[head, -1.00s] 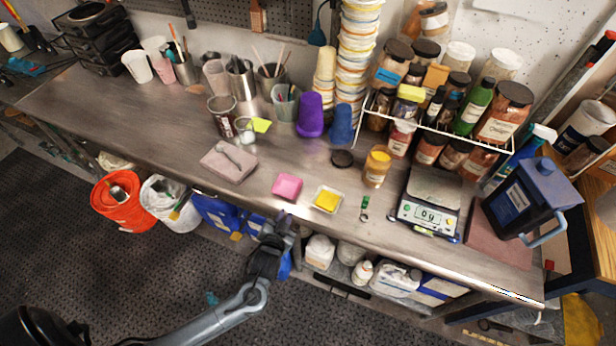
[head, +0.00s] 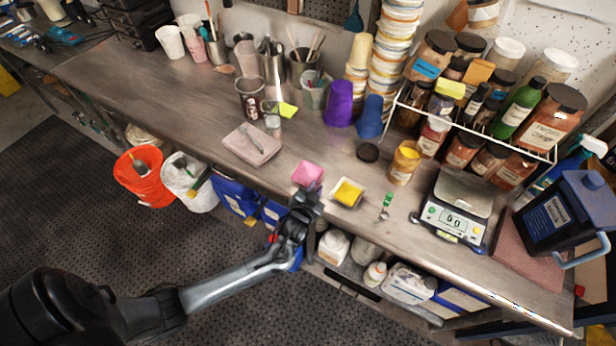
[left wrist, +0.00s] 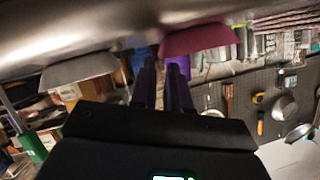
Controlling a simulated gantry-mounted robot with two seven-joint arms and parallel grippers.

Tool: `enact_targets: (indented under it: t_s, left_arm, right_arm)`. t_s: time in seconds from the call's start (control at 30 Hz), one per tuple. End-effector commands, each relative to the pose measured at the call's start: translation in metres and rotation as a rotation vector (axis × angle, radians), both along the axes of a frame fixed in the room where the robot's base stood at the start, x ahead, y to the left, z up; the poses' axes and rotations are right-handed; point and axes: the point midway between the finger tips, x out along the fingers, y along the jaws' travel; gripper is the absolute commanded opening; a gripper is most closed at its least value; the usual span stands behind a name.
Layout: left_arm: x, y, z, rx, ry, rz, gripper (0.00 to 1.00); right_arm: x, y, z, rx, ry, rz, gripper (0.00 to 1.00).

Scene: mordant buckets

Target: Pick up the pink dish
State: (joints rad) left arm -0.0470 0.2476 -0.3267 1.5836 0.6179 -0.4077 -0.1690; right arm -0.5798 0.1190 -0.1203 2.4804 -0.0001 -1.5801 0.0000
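The pink dish (head: 308,173) sits near the front edge of the metal bench. In the left wrist view the pink dish (left wrist: 198,40) hangs at the top, as that picture is upside down. My left gripper (head: 306,195) is just in front of the dish, at the bench edge. In the left wrist view its two fingers (left wrist: 162,80) stand apart with a gap between them and hold nothing. The pink dish is slightly to the right of the fingers there. I cannot tell whether a finger touches it. My right gripper is not in view.
A white dish of yellow powder (head: 348,192) sits close by on the right. A pinkish slab with a tool (head: 252,145) lies to the left. Behind are a purple cup (head: 339,104) and a blue cup (head: 370,118). A scale (head: 455,210) stands further right.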

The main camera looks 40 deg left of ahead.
Motion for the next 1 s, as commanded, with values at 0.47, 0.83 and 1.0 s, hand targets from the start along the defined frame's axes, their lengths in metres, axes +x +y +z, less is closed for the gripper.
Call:
enact_targets:
  t_s: [0.47, 0.83, 1.0]
  left_arm:
    - [0.040, 0.017, -0.016, 0.000, 0.001, 0.000, 0.16]
    - [0.040, 0.017, -0.017, -0.001, 0.001, 0.000, 0.00]
    - [0.040, 0.017, -0.017, -0.001, 0.001, 0.000, 0.00]
  right_arm:
    - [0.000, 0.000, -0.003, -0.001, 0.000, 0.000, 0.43]
    - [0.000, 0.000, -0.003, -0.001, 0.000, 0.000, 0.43]
    - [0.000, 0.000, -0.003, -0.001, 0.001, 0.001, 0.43]
